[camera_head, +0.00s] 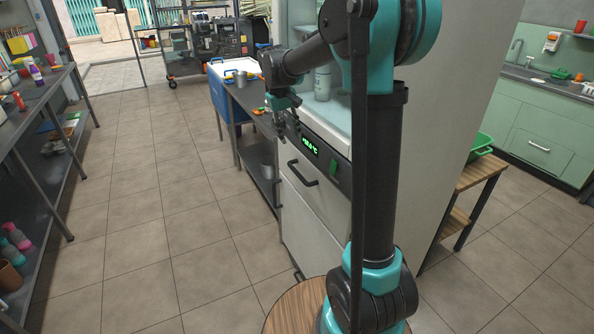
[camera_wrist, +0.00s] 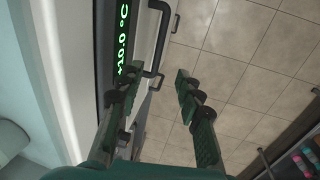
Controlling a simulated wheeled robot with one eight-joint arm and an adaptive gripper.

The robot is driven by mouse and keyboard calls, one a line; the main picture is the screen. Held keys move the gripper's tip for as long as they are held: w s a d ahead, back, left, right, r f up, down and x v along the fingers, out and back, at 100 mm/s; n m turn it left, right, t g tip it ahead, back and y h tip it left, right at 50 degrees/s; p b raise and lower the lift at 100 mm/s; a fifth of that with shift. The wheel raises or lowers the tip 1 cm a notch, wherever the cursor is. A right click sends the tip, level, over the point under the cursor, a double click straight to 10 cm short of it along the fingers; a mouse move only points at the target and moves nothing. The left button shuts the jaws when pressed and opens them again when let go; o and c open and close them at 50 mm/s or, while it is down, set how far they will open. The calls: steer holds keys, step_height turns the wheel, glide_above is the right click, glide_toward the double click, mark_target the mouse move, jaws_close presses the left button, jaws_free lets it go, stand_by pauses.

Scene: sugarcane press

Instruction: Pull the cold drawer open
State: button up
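The cold drawer (camera_head: 318,205) is a pale front panel below a dark strip with a green lit display (camera_head: 311,146). It looks shut. Its dark bar handle (camera_head: 302,173) runs across the upper part of the front; the handle also shows in the wrist view (camera_wrist: 160,42). My gripper (camera_head: 284,128) is in front of the display strip, above the handle. In the wrist view my gripper (camera_wrist: 158,75) has its two fingers well apart, with nothing held between them. The left fingertip appears close to the handle's near end; I cannot tell whether they touch.
A second, lower handle (camera_head: 299,276) sits beneath the cold drawer. A metal side table (camera_head: 246,98) adjoins the unit on the left, with a metal pot (camera_head: 268,165) on its lower shelf. Open tiled floor (camera_head: 170,200) lies before the drawer. A round wooden surface (camera_head: 293,308) is nearby.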

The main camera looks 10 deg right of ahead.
mark_target(298, 173)
steer(key=d+f, duration=0.1)
steer(key=f, duration=0.4)
steer(key=d+f, duration=0.1)
steer(key=f, duration=0.4)
steer(key=d+f, duration=0.1)
steer(key=f, duration=0.5)
steer(key=shift+w+f, duration=0.1)
steer(key=shift+w, duration=0.3)
steer(key=shift+c, duration=0.4)
jaws_close()
